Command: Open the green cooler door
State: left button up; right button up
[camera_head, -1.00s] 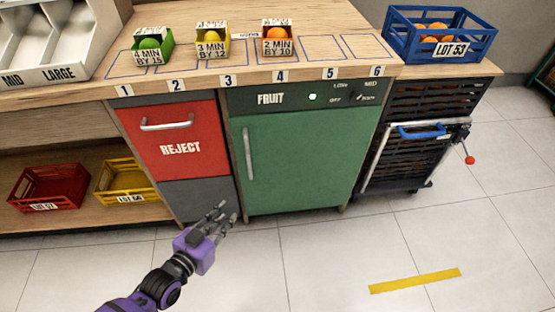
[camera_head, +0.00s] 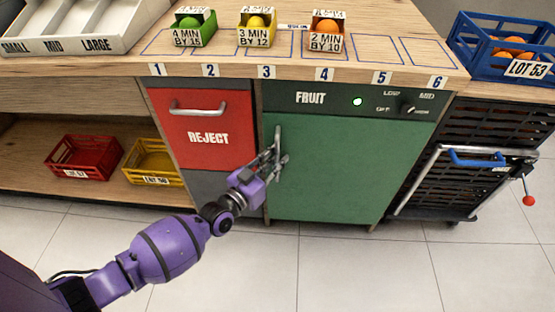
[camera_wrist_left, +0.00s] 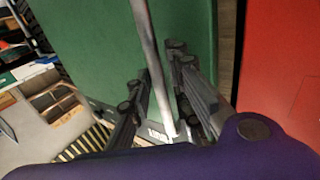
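The green cooler door (camera_head: 335,165) is shut, below the panel marked FRUIT. Its upright metal handle (camera_head: 278,134) is on the door's left side, with its lower part covered by my left gripper (camera_head: 275,158). In the left wrist view the handle (camera_wrist_left: 148,45) runs down between the fingers of my left gripper (camera_wrist_left: 162,92). The fingers are open, one on each side of the handle, with visible gaps. The green door (camera_wrist_left: 95,45) also shows behind them. My right gripper is out of view.
The red REJECT drawer (camera_head: 208,145) is shut, left of the cooler. A black rack (camera_head: 470,160) with a blue handle stands at the right. The counter (camera_head: 120,66) above holds small fruit boxes and a blue crate (camera_head: 478,60). The floor (camera_head: 400,270) in front is clear.

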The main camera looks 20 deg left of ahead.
pick_arm(q)
jog(key=shift+w, duration=0.1)
grip_shut()
jog(key=shift+d, duration=0.1)
